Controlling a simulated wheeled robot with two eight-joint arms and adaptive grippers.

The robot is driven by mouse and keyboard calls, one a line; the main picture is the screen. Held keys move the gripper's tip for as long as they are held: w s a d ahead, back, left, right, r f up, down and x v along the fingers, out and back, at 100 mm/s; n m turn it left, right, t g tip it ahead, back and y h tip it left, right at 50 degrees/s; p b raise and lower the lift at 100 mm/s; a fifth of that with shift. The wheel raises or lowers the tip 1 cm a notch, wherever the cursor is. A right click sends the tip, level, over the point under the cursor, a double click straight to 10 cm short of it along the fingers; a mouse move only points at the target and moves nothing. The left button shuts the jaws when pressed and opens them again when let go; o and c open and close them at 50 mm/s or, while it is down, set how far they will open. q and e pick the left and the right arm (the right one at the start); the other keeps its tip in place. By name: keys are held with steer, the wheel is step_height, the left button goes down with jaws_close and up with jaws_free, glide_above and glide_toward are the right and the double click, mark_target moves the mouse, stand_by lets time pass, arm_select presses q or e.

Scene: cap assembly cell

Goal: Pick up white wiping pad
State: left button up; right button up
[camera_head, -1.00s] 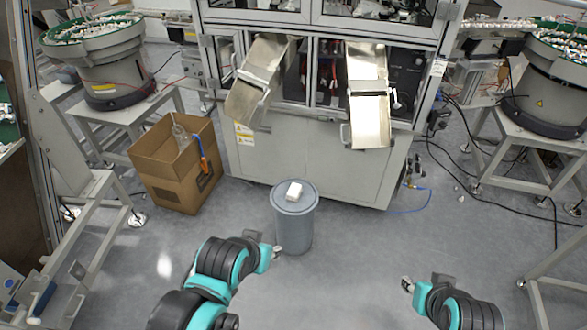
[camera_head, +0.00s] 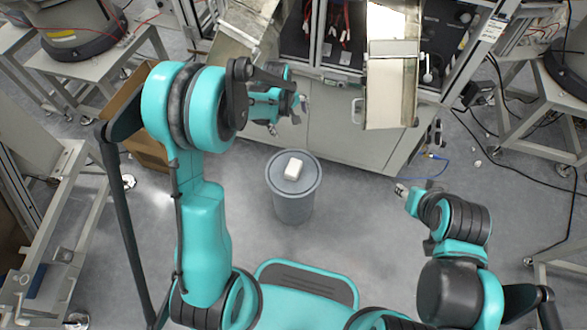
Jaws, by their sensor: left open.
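The white wiping pad (camera_head: 293,169) lies on the flat top of a grey round bin (camera_head: 292,205) in the middle of the camera_head view. My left gripper (camera_head: 288,112) is above and slightly left of the pad in the picture, apart from it. Its jaws are open with nothing visible between them. My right gripper (camera_head: 402,190) is to the right of the bin, at the end of the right arm, away from the pad. It is too small to tell whether its jaws are open or shut.
A machine cabinet (camera_head: 345,140) with two metal chutes, the right one (camera_head: 391,85) clearest, stands behind the bin. A cardboard box (camera_head: 147,150) is partly hidden behind my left arm. Feeder stands are at both sides. Cables lie on the right floor. Floor around the bin's front is clear.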

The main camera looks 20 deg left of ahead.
arm_select(q)
steer(key=w+f+n+g, duration=0.2)
steer(key=w+f+n, duration=0.1)
steer(key=f, duration=1.1)
steer(key=n, duration=0.3)
glide_above(293, 167)
steer(key=shift+h, duration=0.4)
steer(key=f, duration=1)
steer(key=shift+w+a+f+p, duration=0.1)
steer(key=shift+a+f+p, duration=0.25)
steer(key=shift+a+f, duration=0.05)
step_height(293, 167, down, 3)
steer(key=shift+d+f+g+b, duration=0.15)
steer(key=shift+g+b, duration=0.15)
steer(key=shift+b, duration=0.25)
steer(key=f+b, duration=0.2)
steer(key=f, duration=0.3)
steer(key=shift+d+b, duration=0.35)
steer(key=shift+b, duration=0.05)
steer(key=shift+c, duration=0.3)
steer(key=c, duration=1.1)
